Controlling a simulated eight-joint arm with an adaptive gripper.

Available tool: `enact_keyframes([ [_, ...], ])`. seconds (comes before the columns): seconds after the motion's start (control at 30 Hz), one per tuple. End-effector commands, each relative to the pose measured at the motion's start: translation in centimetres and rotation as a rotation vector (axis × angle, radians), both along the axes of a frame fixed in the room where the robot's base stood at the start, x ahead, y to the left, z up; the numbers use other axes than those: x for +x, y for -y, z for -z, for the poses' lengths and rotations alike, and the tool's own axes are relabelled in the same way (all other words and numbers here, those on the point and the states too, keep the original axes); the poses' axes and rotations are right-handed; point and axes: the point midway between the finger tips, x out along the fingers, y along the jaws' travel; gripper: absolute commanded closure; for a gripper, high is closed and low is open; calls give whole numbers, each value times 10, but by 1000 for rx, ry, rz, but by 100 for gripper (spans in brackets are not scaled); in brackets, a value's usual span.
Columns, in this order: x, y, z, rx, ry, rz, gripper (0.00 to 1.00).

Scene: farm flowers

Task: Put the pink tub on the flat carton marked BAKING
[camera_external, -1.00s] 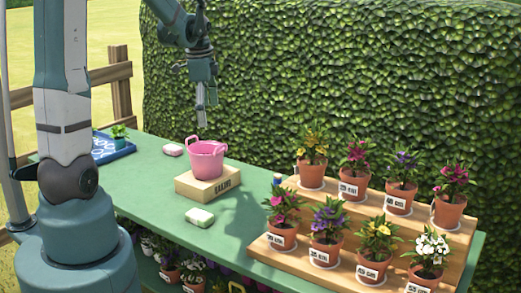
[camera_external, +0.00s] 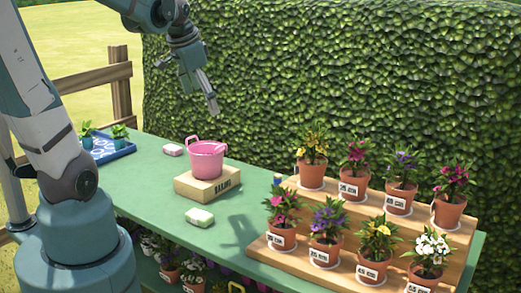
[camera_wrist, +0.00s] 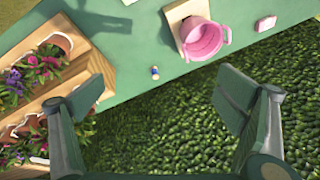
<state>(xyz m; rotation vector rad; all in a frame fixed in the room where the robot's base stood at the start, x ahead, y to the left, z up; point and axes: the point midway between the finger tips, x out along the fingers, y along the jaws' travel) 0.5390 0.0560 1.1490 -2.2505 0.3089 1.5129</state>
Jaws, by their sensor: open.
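The pink tub (camera_external: 207,160) stands upright on the flat carton marked BAKING (camera_external: 204,187) on the green table. In the wrist view the tub (camera_wrist: 203,39) sits on the pale carton (camera_wrist: 175,12), near the top of the picture. My gripper (camera_external: 214,108) is in the air above the tub and apart from it, near the hedge. In the wrist view my gripper (camera_wrist: 155,105) shows its two fingers spread wide with nothing between them.
Potted flowers (camera_external: 327,222) stand on a stepped wooden rack (camera_external: 345,207) at the right. A blue tray (camera_external: 110,152) with small plants is at the far left. Two soap-like blocks (camera_external: 200,217) (camera_external: 173,150) lie near the carton. A hedge (camera_external: 330,70) rises behind the table.

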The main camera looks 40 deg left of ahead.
Motion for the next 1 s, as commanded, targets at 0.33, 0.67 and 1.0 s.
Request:
enact_keyframes([
  [0.33,-44,26,-10,-88,96,-158,7],
  [0.67,-81,46,-12,-192,182,-302,7],
  [1.0,-101,56,-10,-261,227,-384,7],
])
